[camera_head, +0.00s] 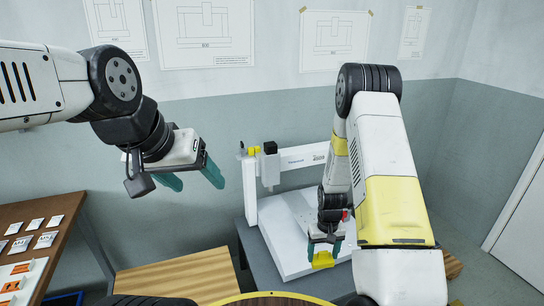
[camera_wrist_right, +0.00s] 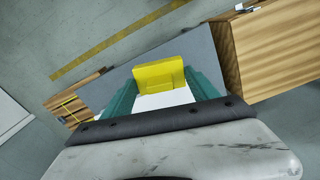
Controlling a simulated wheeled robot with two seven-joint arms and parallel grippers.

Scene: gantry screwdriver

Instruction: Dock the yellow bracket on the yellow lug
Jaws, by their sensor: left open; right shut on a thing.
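The yellow bracket (camera_head: 322,261) is held between the teal fingers of my right gripper (camera_head: 323,252), low in front of the white gantry machine (camera_head: 290,232). In the right wrist view the bracket (camera_wrist_right: 160,72) sits between the fingertips of my right gripper (camera_wrist_right: 163,88), its broad face showing. A small yellow part (camera_head: 254,150), which looks like the yellow lug, is at the upper left of the gantry beside a black block. The bracket is apart from it, lower and to the right. My left gripper (camera_head: 194,177) is open and empty, left of the gantry.
The gantry stands on a grey table (camera_head: 259,262). A wooden bench top (camera_head: 175,276) is at the lower left, and a brown board (camera_head: 62,216) with small packets and orange parts is further left. Drawings hang on the wall. Space between my left gripper and the gantry is clear.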

